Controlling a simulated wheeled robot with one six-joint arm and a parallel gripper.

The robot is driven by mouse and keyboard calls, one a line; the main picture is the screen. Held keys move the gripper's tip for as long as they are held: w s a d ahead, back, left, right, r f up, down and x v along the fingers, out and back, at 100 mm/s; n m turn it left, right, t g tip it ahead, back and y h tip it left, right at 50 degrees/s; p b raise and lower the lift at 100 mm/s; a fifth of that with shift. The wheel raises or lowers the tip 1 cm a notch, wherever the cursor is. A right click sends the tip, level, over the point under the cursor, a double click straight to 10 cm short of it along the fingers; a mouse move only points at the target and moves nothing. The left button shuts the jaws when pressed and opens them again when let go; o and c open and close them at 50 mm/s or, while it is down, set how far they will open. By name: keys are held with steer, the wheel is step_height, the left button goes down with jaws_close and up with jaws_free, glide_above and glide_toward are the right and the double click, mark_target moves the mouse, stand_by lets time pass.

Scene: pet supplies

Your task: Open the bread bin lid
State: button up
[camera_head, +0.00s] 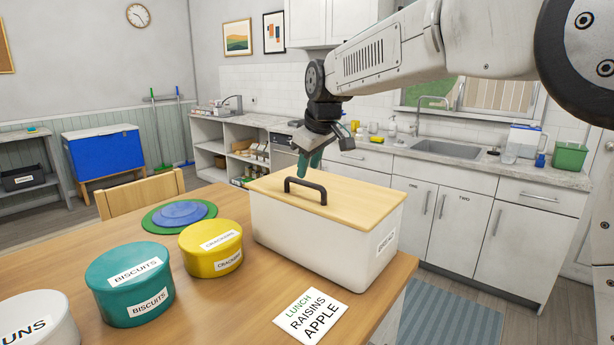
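The bread bin (310,235) is a cream box with rounded corners on the wooden table. Its light wooden lid (350,203) lies flat on top, closed, with a dark arched handle (305,188) near the left end. A small label on the bin's right end is too slanted to read. My gripper (309,165) points down above the far left part of the lid, just behind and above the handle in the picture. Its greenish fingers overlap each other from this side, so their gap does not show. It holds nothing that I can see.
A yellow crackers tin (211,262), a teal biscuits tin (129,299) and a white tin (35,322) stand left of the bin. Green and blue discs (179,215) lie behind them. A lunch card (311,314) lies in front. A chair (140,194) stands behind the table.

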mark_target(307, 182)
steer(key=shift+x, duration=2)
jaws_close()
steer(key=shift+r, duration=0.1)
